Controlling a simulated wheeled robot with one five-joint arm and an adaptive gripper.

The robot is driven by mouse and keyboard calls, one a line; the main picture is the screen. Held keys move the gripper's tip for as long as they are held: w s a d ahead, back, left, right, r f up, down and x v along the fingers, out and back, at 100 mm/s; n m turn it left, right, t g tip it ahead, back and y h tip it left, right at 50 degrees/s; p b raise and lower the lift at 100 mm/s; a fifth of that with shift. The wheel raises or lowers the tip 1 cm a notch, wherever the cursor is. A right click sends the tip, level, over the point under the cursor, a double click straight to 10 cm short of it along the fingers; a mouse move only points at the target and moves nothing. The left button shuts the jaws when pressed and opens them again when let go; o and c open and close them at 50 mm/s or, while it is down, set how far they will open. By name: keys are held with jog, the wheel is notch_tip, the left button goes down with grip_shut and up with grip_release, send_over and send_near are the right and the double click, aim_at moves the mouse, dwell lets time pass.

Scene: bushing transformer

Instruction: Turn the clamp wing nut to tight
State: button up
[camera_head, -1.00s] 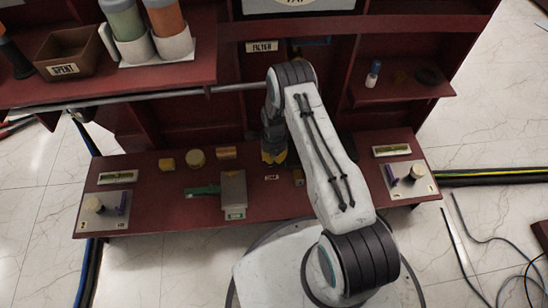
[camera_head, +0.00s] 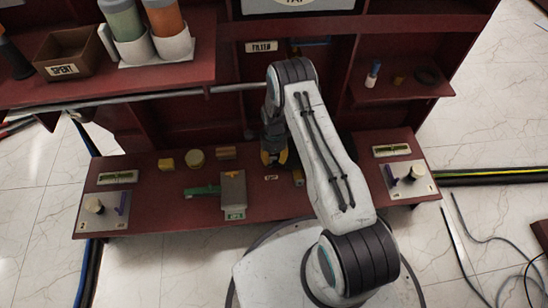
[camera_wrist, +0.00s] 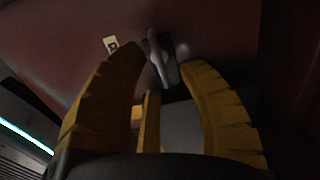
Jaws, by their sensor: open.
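In the wrist view, a narrow grey metal piece (camera_wrist: 158,62) stands on a small dark plate, ahead of and between my fingers; it looks like the clamp wing nut, but its markings are not legible. My gripper (camera_wrist: 160,68) has its yellow fingers spread apart, with nothing held between them. The piece appears beyond the fingertips; contact cannot be made out. In the head view, my gripper (camera_head: 274,158) points down over the red bench, and I cannot clearly make out the wing nut there.
The red bench (camera_head: 160,215) carries a grey block with a green handle (camera_head: 232,188) left of my gripper. Plates with knobs sit at the left end (camera_head: 104,209) and right end (camera_head: 410,178). A horizontal grey pipe (camera_head: 240,88) runs behind my gripper.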

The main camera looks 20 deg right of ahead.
notch_tip(320, 180, up, 11)
dwell(0.5)
jog(key=shift+r, duration=0.15)
dwell(0.4)
jog(key=s+r+n+t+p, duration=0.1)
jog(key=s+r+n+p, duration=0.35)
jog(key=r, duration=0.95)
jog(key=s+r+n+p, duration=0.1)
jog(key=r+n+p, duration=0.1)
jog(key=r+p, duration=0.8)
jog(key=s+r+n+t+p, duration=0.1)
jog(key=s+r+n+p, duration=0.2)
jog(key=r, duration=1.4)
jog(key=s+r+n+p, duration=0.5)
jog(key=s+r+p, duration=0.5)
jog(key=r, duration=0.4)
jog(key=s+a+r+n+t+p, duration=0.1)
jog(key=s+r+n+p, duration=0.5)
jog(key=r, duration=0.8)
jog(key=shift+s+a+p, duration=0.15)
jog(key=shift+s+p, duration=1.7)
jog(key=shift+s, duration=0.1)
